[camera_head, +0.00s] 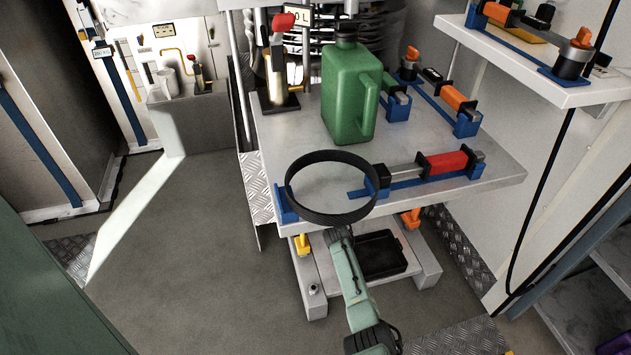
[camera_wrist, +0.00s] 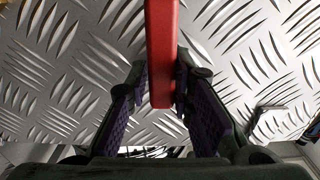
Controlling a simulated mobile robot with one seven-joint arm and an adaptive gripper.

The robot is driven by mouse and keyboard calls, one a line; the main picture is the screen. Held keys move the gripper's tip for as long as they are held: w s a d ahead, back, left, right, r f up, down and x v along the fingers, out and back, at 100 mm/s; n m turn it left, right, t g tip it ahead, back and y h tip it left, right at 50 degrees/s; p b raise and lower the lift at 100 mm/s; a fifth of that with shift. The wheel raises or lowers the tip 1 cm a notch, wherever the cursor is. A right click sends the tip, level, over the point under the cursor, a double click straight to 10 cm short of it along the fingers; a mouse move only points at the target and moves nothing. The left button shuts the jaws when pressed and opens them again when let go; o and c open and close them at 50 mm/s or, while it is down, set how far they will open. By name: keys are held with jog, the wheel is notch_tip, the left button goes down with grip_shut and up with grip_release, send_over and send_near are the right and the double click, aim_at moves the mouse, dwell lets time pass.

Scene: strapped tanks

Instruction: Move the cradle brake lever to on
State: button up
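In the wrist view, a red bar (camera_wrist: 162,50) comes down from the top edge, with its blunt end between my fingers. It looks like a lever; I cannot tell for sure that it is the cradle brake lever, and no on or off marks show. My gripper (camera_wrist: 161,84) has one dark finger close against each side of the bar and appears shut on it. In the head view my green-grey arm (camera_head: 346,270) reaches toward the lower front of the bench. My fingers and the red bar cannot be made out there.
Diamond plate fills the wrist view behind the bar. The bench (camera_head: 452,194) carries a green canister (camera_head: 345,95), a large black ring (camera_head: 299,208) overhanging its front, and several strapped parts. A yellow piece (camera_head: 303,245) and an orange piece (camera_head: 411,219) sit underneath. Floor at left is clear.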

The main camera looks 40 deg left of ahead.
jog(key=o, duration=0.4)
jog(key=shift+c, duration=0.2)
jog(key=shift+s+d, duration=0.1)
jog(key=v, duration=0.7)
jog(key=shift+d, duration=0.15)
dwell(0.5)
